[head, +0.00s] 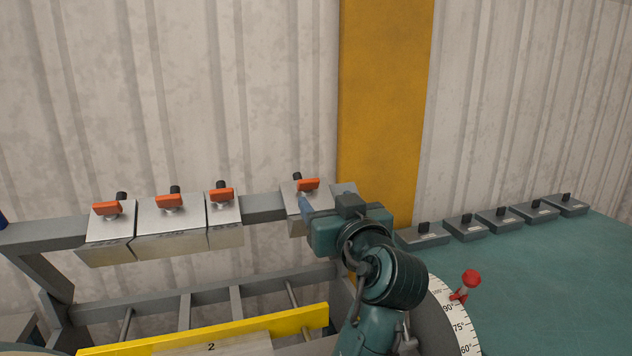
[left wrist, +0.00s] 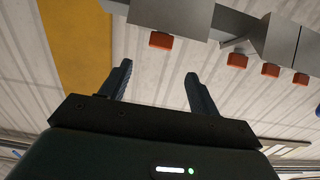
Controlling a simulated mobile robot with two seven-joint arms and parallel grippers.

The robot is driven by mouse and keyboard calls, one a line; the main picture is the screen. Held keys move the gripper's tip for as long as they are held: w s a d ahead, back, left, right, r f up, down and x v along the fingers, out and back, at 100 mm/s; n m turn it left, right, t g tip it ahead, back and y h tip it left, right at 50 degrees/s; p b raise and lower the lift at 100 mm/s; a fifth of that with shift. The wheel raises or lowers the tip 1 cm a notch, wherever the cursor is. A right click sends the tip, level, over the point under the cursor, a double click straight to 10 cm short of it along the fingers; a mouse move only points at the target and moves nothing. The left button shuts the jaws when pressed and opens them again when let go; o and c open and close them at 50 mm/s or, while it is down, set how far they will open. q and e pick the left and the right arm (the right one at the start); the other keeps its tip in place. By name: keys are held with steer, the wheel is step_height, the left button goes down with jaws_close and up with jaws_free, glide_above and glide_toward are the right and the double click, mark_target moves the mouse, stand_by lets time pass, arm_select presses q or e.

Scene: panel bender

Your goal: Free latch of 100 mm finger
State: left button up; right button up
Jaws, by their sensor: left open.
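Several grey bending fingers hang on the clamping beam, each with an orange latch. The one by my left gripper (head: 312,206) is the rightmost finger (head: 293,222), set apart by a gap from the others; its orange latch (head: 308,185) stands just above the gripper's visible fingertip. My gripper and arm hide this finger's right part. In the left wrist view the gripper (left wrist: 158,69) is open and empty, with an orange latch (left wrist: 161,40) ahead between its fingertips, apart from both. The size markings are unreadable, so I cannot tell which finger is 100 mm. My right gripper is out of view.
Three more fingers, left (head: 111,233), middle (head: 170,225) and narrow (head: 225,219), sit close together along the beam (head: 263,206). A yellow bar (head: 205,334) lies below. An angle dial (head: 456,320) with a red-knobbed lever (head: 469,280) and a green table (head: 560,285) with several grey blocks are right.

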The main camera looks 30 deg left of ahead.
mark_target(309, 181)
arm_select(q)
steer(key=p+x, duration=0.3)
steer(key=x, duration=0.8)
steer(key=shift+r, duration=0.1)
steer(key=shift+w+a, duration=0.3)
steer(key=shift+a, duration=0.05)
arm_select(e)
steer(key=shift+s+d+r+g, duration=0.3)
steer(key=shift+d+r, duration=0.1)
